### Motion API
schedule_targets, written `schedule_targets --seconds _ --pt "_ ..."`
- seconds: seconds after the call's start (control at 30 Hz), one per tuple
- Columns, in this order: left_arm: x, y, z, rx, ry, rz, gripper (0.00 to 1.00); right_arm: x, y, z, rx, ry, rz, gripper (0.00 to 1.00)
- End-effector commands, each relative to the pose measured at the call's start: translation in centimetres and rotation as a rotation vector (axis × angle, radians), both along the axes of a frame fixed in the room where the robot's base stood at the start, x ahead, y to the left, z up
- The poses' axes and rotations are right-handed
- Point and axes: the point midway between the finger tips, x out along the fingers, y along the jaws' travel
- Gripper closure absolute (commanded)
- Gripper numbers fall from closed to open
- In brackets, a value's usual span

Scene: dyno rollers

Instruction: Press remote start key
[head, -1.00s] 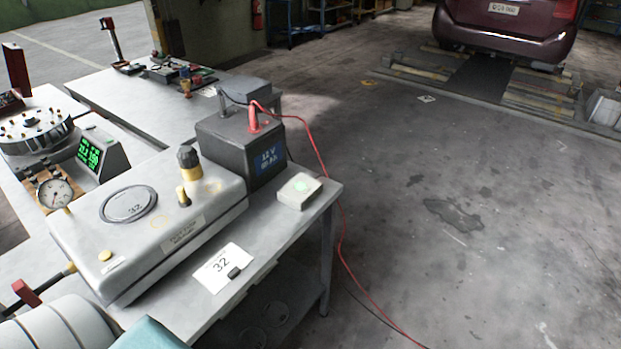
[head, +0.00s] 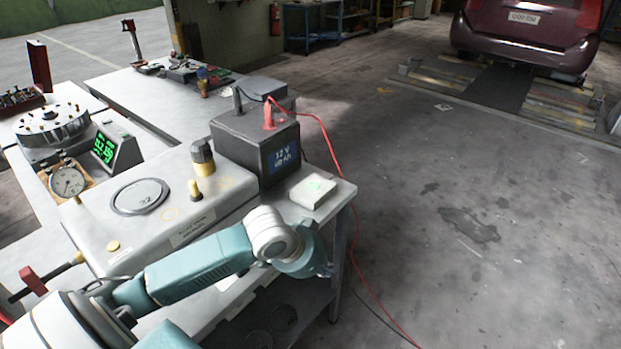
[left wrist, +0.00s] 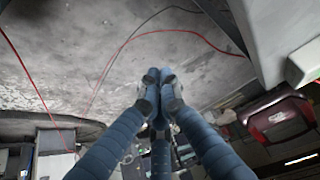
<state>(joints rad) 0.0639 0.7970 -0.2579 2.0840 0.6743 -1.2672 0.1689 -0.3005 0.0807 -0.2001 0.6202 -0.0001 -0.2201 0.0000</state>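A small pale box with a green button (head: 316,190) on top sits at the right corner of the grey bench, beside the black 12 V battery (head: 262,146). It looks like the remote start key. My left gripper (head: 322,267) is just past the bench's front right edge, nearer to me than the box and apart from it. Its fingers are hardly visible in the head view. In the left wrist view, the blue fingers (left wrist: 159,78) meet at their tips, with nothing visible between them. My right gripper is not in view.
The grey housing (head: 160,225) with a round disc and yellow-black knob (head: 203,158) stands left of my forearm. A red cable (head: 340,190) runs from the battery down past the bench's right edge. Open floor lies to the right, with a car (head: 525,35) behind.

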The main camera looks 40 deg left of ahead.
Motion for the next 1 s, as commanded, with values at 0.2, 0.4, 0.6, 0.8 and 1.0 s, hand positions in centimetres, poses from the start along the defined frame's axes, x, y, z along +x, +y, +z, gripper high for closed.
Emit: schedule_targets --seconds 0.2,0.4,0.6,0.8,1.0 --pt "7.8 10.1 10.5 -0.021 -0.108 0.137 1.00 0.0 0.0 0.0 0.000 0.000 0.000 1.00" --pt "10.4 15.8 17.9 -0.074 -0.186 0.252 1.00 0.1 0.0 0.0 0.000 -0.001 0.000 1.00" --pt "10.8 17.4 20.1 -0.097 -0.211 0.287 1.00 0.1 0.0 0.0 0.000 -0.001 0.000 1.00" --pt "10.9 17.4 20.2 -0.097 -0.211 0.287 1.00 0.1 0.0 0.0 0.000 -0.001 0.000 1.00" --pt "11.3 17.3 19.8 -0.100 -0.210 0.286 1.00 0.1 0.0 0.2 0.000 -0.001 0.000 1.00"
